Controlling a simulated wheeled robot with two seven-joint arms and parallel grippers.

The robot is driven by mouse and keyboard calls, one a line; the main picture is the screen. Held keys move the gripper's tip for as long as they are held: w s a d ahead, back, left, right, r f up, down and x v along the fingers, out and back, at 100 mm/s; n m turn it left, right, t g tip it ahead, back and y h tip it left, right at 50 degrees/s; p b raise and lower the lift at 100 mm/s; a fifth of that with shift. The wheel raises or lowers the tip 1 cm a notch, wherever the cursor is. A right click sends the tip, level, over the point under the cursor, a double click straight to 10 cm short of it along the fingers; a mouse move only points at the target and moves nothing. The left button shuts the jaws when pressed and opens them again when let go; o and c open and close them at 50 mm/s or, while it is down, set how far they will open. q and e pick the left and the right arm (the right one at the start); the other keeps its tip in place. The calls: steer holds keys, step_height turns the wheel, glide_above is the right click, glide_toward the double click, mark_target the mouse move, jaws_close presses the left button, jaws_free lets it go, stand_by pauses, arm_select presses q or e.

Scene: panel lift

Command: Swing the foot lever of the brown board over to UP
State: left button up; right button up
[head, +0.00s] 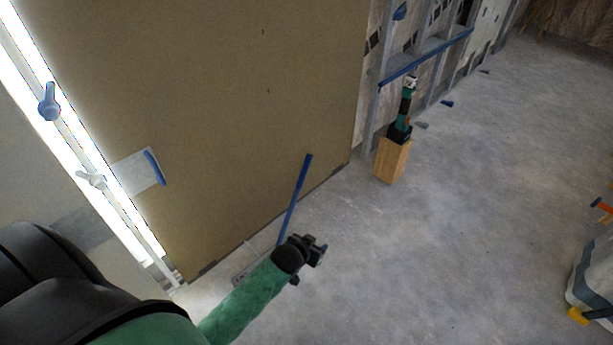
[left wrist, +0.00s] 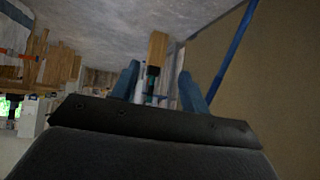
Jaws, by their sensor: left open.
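The brown board (head: 230,110) stands upright and fills the left and middle of the head view; it also shows at the right of the left wrist view (left wrist: 280,90). Its foot lever (head: 296,196) is a blue bar standing up, tilted a little right, in front of the board's lower edge. The lever also shows as a slanting blue bar in the left wrist view (left wrist: 236,48). My left gripper (head: 320,251) is just right of the lever's lower end in the head view. Its blue fingers (left wrist: 158,85) are apart with nothing held. A pale plate at the lever's foot is partly hidden by my arm; its marks are unreadable.
A wooden block (head: 391,160) with a green and black tool (head: 403,108) on it stands right of the board. A metal stud frame (head: 430,55) is behind. A grey bin-like object (head: 592,270) is at the right edge. The concrete floor between is clear.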

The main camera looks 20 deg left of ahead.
arm_select(q)
steer(key=w+a+f+t+b, duration=0.35)
steer(key=w+a, duration=0.55)
steer(key=w, duration=0.4)
steer(key=m+t+h+b, duration=0.1)
steer(key=t+h+b, duration=0.1)
steer(key=t+b, duration=0.15)
glide_toward(307, 167)
steer(key=shift+t, duration=0.3)
steer(key=w+f, duration=0.1)
steer(key=w, duration=0.1)
steer(key=w+f, duration=0.2)
steer(key=shift+w+a+r, duration=0.1)
steer(key=shift+w+r, duration=0.05)
steer(key=shift+w+d, duration=0.25)
steer(key=shift+w, duration=1)
steer(key=shift+w+d, duration=0.2)
steer(key=shift+w, duration=1)
steer(key=shift+w+d, duration=0.25)
steer(key=shift+w, duration=1)
arm_select(e)
steer(key=s+a+f+t+y, duration=0.1)
steer(key=a+f+t, duration=0.1)
steer(key=f, duration=1.7)
steer(key=shift+a+f+t, duration=0.3)
steer(key=shift+a, duration=0.55)
arm_select(q)
jaws_close()
